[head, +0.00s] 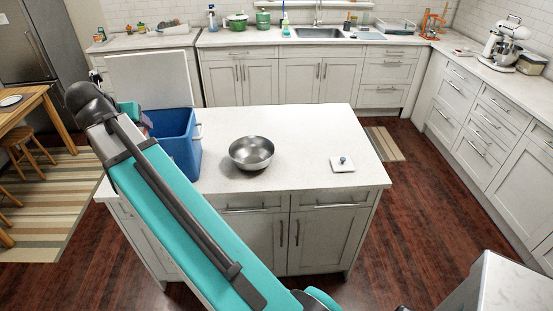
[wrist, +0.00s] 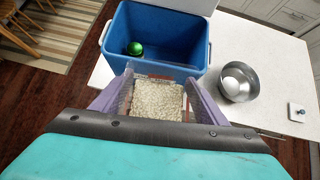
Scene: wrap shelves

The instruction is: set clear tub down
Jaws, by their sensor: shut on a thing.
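The clear tub (wrist: 158,101) shows in the wrist view, filled with pale, grainy contents. My gripper (wrist: 160,88) is shut on it, with one finger along each side. The tub is in front of the near wall of an open blue cooler (wrist: 118,62); I cannot tell its exact height or whether it touches anything. In the head view the blue cooler (head: 181,160) stands on the left of the island counter, and my arm hides the gripper and most or all of the tub. A green ball (wrist: 135,48) lies inside the cooler.
The island counter (head: 290,125) holds a steel bowl (head: 251,152) right of the cooler and a small white square piece with a dark knob (head: 342,163) farther right. The cooler's white lid (head: 150,80) stands open behind it.

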